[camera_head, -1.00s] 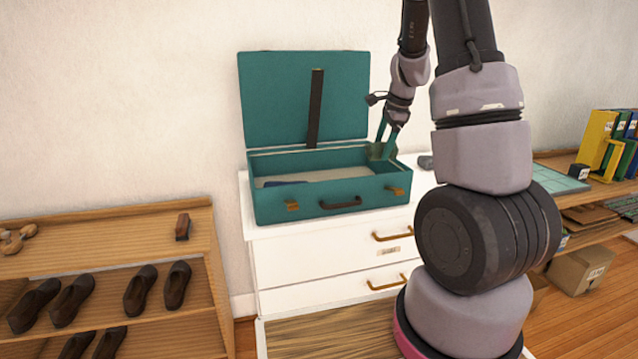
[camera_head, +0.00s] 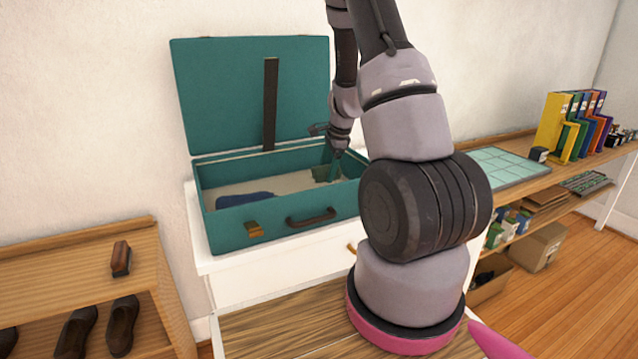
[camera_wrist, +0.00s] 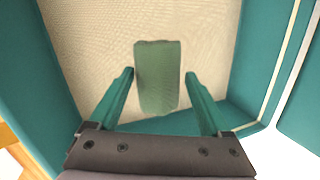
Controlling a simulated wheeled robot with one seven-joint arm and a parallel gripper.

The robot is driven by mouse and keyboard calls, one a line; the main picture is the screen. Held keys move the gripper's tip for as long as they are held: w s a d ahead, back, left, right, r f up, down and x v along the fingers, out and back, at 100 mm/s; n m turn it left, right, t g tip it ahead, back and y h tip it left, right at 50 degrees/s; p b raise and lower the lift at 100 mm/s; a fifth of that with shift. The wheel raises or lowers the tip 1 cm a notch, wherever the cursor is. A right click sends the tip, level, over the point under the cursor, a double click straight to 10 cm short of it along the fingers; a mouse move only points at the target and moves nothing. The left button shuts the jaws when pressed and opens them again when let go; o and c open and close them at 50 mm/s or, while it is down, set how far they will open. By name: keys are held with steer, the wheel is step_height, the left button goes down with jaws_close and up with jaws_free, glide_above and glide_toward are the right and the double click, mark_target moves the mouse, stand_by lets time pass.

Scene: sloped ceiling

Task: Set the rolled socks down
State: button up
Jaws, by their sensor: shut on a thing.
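The rolled socks are a dull green bundle (camera_head: 322,173) inside the teal suitcase (camera_head: 278,222), towards its right end. In the wrist view the green bundle (camera_wrist: 157,80) lies between the two teal fingers of my gripper (camera_wrist: 159,76), over the pale lining. My gripper (camera_head: 334,170) reaches down into the open suitcase and is shut on the socks. Whether the bundle touches the suitcase floor is hard to tell. My arm hides part of the suitcase's right side.
A dark blue folded item (camera_head: 245,200) lies at the left in the suitcase. The lid (camera_head: 225,95) stands open behind. The suitcase is on a white dresser (camera_head: 250,285). A wooden shoe rack (camera_head: 75,260) stands left, and a shelf with binders (camera_head: 555,125) right.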

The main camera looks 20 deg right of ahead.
steer(key=shift+f, duration=2.25)
steer(key=shift+f, duration=0.15)
steer(key=o, duration=1.2)
steer(key=shift+c, duration=0.2)
steer(key=v, duration=1.2)
steer(key=s+a+r+n+t+y, duration=0.1)
steer(key=s+a+r+n, duration=0.2)
steer(key=a+r, duration=0.35)
steer(key=s+a+r+n+t+y, duration=0.1)
steer(key=s+a+r+n, duration=0.3)
steer(key=r, duration=0.5)
steer(key=s+a+r+n, duration=0.3)
steer(key=s+r+n, duration=0.1)
steer(key=s, duration=0.4)
steer(key=s+a+r+n+t+h, duration=0.1)
steer(key=s+r+n, duration=0.3)
steer(key=s, duration=0.4)
steer(key=shift+a+r+t, duration=0.3)
steer(key=shift+a+r, duration=0.6)
